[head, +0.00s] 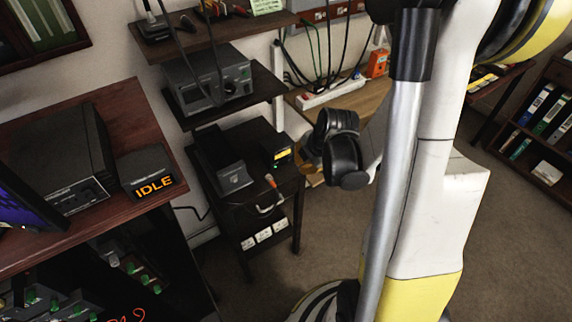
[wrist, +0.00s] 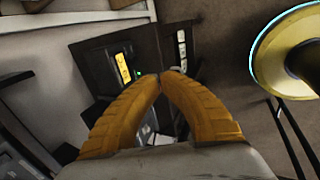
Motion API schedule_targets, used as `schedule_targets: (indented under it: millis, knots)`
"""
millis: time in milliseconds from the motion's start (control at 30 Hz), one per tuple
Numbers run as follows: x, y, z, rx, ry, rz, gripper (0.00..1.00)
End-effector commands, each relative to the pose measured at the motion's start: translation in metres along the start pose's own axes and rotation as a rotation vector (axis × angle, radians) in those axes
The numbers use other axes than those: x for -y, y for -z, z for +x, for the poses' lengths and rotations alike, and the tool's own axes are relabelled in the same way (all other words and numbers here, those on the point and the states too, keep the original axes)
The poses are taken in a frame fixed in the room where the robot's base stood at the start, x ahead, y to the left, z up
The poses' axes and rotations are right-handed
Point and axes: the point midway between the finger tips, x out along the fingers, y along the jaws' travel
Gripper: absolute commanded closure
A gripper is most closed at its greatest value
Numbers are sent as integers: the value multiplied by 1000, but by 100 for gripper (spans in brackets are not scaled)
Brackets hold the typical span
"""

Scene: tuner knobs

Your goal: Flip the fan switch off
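I cannot make out a fan or a switch marked for one. A small black box with a yellow label (head: 278,153) sits on the dark stand (head: 236,208); it also shows in the wrist view (wrist: 123,66), with a green light beside it. White rocker-like plates (head: 264,235) line the stand's lower front, perhaps the white strip (wrist: 182,50) in the wrist view. My gripper's orange-brown fingers (wrist: 161,76) meet at their tips with nothing seen between them. The gripper is above the stand, partly hidden by my arm in the head view; its fingers cover part of the scene below.
A brown desk (head: 150,205) with a black device and an "IDLE" sign (head: 151,178) stands at left. Wall shelves (head: 205,35) hold a grey instrument (head: 207,80). A power strip with cables (head: 332,93) lies on the wooden bench behind. Carpet (head: 285,265) is open right of the stand.

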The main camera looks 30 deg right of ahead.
Motion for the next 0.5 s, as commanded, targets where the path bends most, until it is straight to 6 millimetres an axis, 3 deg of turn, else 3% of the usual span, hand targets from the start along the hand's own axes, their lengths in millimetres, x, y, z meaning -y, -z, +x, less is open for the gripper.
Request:
schedule_targets:
  millis: [167,500]
  knots:
    - [0,0,11,0,0,0,100]
    - [2,0,80,0,0,0,100]
